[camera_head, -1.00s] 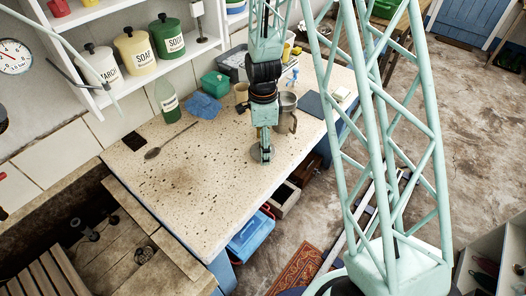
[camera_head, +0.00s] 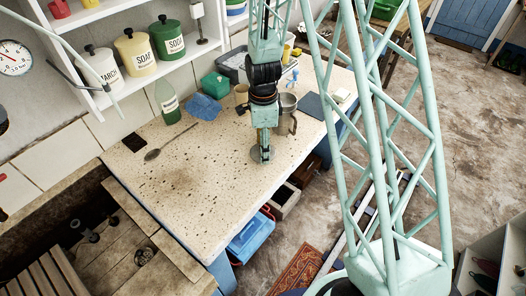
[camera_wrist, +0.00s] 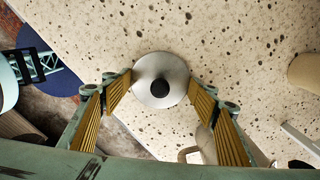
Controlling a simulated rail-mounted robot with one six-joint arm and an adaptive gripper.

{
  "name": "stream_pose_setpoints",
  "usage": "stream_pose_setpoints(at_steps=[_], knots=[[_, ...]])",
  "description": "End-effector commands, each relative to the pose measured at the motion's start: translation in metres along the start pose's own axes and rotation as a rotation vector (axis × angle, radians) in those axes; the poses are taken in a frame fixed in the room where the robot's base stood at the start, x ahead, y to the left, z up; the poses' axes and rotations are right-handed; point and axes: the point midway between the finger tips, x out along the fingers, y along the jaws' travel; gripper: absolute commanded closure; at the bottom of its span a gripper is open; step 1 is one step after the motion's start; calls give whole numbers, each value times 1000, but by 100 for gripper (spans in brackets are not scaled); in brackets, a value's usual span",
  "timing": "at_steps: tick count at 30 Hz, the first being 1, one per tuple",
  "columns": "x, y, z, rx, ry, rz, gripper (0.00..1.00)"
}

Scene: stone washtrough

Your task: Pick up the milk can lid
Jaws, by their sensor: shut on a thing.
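The milk can lid (camera_wrist: 161,76) is a round grey metal disc with a black knob, seen from above in the wrist view. In the head view the lid (camera_head: 256,157) shows partly behind my fingers, near the worktop's right front edge. My gripper (camera_wrist: 160,90) points down with a finger on either side of the lid, the tips at its rim, and is shut on it. In the head view my gripper (camera_head: 263,150) is low over the worktop. I cannot tell whether the lid touches the stone. A metal can (camera_head: 287,112) with a handle stands just behind my gripper.
A green bottle (camera_head: 168,103), blue cloth (camera_head: 204,107) and beige mug (camera_head: 241,96) stand or lie at the back. A blue box (camera_head: 250,236) is below the front edge.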

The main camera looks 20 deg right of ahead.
Motion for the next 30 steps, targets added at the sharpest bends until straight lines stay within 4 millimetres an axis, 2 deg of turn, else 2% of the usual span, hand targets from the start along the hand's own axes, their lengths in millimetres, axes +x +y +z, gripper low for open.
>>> stream_pose_setpoints(at_steps=[10,25,30], knots=[[-6,0,0,0,0,-1,54],[-37,0,0,0,0,-2,54],[-37,17,-5,0,0,1,54]])
